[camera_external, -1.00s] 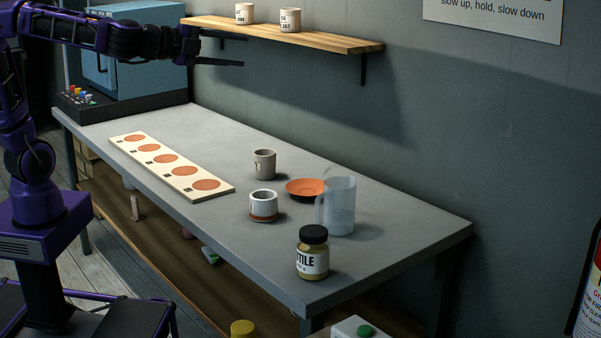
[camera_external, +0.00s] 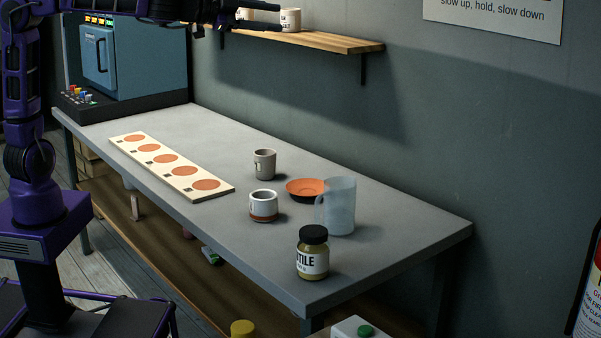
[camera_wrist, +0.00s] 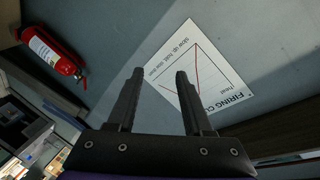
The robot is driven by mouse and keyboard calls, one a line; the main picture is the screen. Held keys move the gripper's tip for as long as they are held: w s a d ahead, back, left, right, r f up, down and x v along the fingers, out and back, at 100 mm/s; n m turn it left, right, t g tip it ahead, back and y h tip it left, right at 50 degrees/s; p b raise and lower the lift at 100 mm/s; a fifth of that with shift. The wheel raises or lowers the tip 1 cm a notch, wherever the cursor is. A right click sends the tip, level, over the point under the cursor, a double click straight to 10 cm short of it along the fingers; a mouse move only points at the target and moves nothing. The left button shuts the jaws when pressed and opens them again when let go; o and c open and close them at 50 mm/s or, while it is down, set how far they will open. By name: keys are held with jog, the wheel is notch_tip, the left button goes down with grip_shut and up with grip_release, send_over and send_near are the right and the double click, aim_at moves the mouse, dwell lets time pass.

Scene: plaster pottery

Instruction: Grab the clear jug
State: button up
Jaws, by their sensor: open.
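The clear jug (camera_external: 341,207) stands upright on the grey table (camera_external: 400,250), toward its right end, with its handle toward the left. It is not visible in the wrist view. My gripper (camera_external: 245,22) is high up at the top of the external view, in front of the wall shelf, well above and to the left of the jug. In the wrist view my gripper (camera_wrist: 159,72) shows two dark fingers spread apart with nothing between them. They face the wall and a poster.
Beside the jug are an orange saucer (camera_external: 303,188), a white-and-brown mug (camera_external: 263,206), a grey cup (camera_external: 264,164) and a black-lidded jar (camera_external: 312,254). A tile board (camera_external: 170,166) lies left. The wooden shelf (camera_external: 320,38) with cups overhangs the table's back. A fire extinguisher (camera_wrist: 52,50) hangs on the wall.

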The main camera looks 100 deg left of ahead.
jog(key=a+f+n+g, duration=0.3)
jog(key=a+f+n, duration=0.2)
jog(key=a+n, duration=0.4)
jog(key=n+g+h+p, duration=0.3)
jog(key=n+g+h, duration=0.5)
jog(key=n, duration=1.8)
send_near(317, 210)
jog(key=shift+t+h, duration=0.6)
jog(key=shift+h, duration=0.1)
jog(key=x, duration=0.3)
jog(key=a+x, duration=0.1)
jog(key=x, duration=0.3)
jog(key=s+a+b+x, duration=0.1)
jog(key=x, duration=0.2)
jog(key=shift+f, duration=0.5)
grip_shut()
jog(key=shift+r, duration=0.1)
